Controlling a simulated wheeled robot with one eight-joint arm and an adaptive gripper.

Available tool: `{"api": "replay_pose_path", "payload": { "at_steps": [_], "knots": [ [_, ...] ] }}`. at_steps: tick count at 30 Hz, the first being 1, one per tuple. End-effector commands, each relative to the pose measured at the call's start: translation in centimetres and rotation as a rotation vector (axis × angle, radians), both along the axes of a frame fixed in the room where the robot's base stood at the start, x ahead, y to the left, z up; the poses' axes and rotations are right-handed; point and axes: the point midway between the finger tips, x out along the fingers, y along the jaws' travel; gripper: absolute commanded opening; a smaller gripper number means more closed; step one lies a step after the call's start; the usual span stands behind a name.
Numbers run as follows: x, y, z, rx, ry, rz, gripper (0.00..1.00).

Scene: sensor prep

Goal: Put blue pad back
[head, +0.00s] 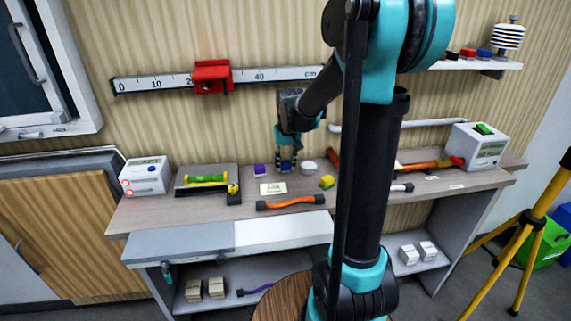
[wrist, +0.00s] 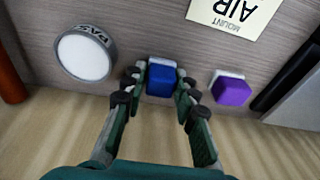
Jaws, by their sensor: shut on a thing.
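The blue pad (wrist: 161,78) is a small blue block with a pale strip along one edge. In the wrist view my gripper (wrist: 162,84) has a finger on each side of it and is shut on it. In the head view my gripper (head: 286,158) points down at the back of the bench, with the blue pad (head: 285,169) between its fingertips. The pad is at or just above the bench top; I cannot tell whether it touches.
A purple pad (wrist: 231,90) and a round white-topped disc (wrist: 84,56) flank the blue pad. A card marked AIR (wrist: 236,12) lies close by. On the bench (head: 150,214) are also a yellow block (head: 327,182) and an orange-handled tool (head: 290,202). A wall shelf (head: 465,65) holds small coloured blocks.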

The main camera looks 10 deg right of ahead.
Motion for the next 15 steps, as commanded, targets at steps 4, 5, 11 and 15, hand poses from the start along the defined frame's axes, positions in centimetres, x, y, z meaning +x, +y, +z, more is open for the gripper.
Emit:
{"api": "replay_pose_path", "payload": {
  "at_steps": [4, 5, 11, 15],
  "knots": [
    [0.01, 0.00, -0.10, 0.000, 0.000, 0.000, 0.41],
    [0.01, 0.00, -0.10, 0.000, 0.000, 0.000, 0.44],
    [0.01, 0.00, -0.10, 0.000, 0.000, 0.000, 0.49],
    [0.00, 0.00, -0.02, 0.000, 0.000, 0.000, 0.49]
  ]
}}
